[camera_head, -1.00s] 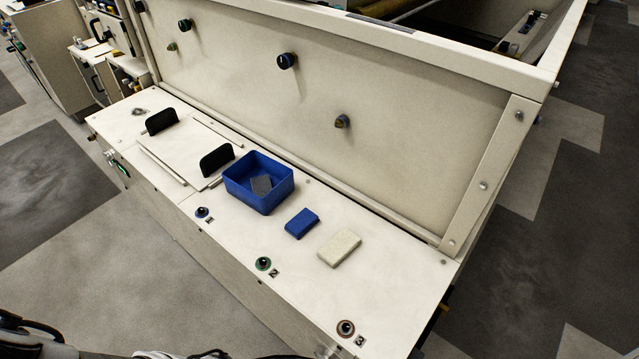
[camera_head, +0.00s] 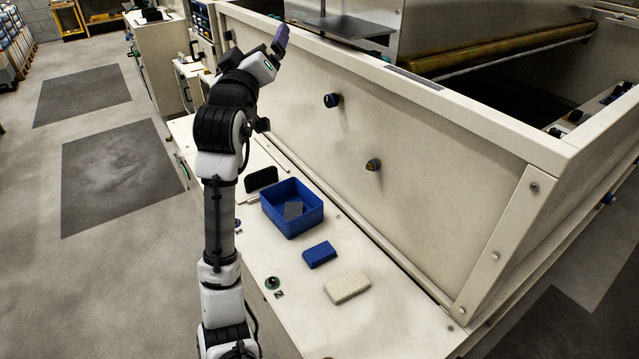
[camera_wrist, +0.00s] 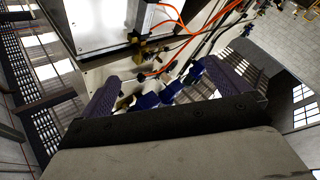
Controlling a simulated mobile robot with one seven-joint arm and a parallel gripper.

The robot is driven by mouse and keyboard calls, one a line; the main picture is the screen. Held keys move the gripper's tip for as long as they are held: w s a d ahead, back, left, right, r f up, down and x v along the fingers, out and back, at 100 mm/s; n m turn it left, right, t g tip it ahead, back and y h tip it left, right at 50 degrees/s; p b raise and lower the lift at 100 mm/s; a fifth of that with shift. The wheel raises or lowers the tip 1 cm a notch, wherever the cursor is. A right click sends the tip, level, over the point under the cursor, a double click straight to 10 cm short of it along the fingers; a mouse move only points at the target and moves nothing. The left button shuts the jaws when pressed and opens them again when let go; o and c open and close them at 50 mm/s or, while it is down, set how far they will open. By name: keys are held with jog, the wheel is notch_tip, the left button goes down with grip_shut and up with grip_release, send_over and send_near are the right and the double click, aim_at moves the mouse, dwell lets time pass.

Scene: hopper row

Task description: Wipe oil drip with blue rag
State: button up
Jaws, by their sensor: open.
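The blue rag (camera_head: 319,254) lies folded on the cream ledge, between the blue bin and a pale folded cloth, in the head view. My gripper (camera_head: 281,38) is raised high at the upper left, well above and away from the rag. In the wrist view its two purple-grey fingers (camera_wrist: 165,88) stand apart with nothing held between them. I cannot make out an oil drip on the ledge; part of the ledge is hidden behind my arm.
A blue bin (camera_head: 318,217) with a grey item inside stands on the ledge, near a black upright handle (camera_head: 261,179). The pale cloth (camera_head: 347,287) lies to the rag's right. Knobs (camera_head: 332,100) stick out of the sloped panel. The ledge's near right part is clear.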

jog(key=w+d+f+g+h, duration=0.2)
jog(key=w+d+f+g, duration=0.3)
jog(key=d+f, duration=0.35)
jog(key=n+g+y+p, duration=0.15)
jog(key=g+y, duration=0.35)
jog(key=g, duration=1.1)
send_over(319, 252)
notch_tip(319, 252, down, 32)
notch_tip(319, 252, down, 13)
jog(key=shift+w+p, duration=0.1)
jog(key=shift+p, duration=1.05)
jog(key=c, duration=0.9)
jog(key=o, duration=0.7)
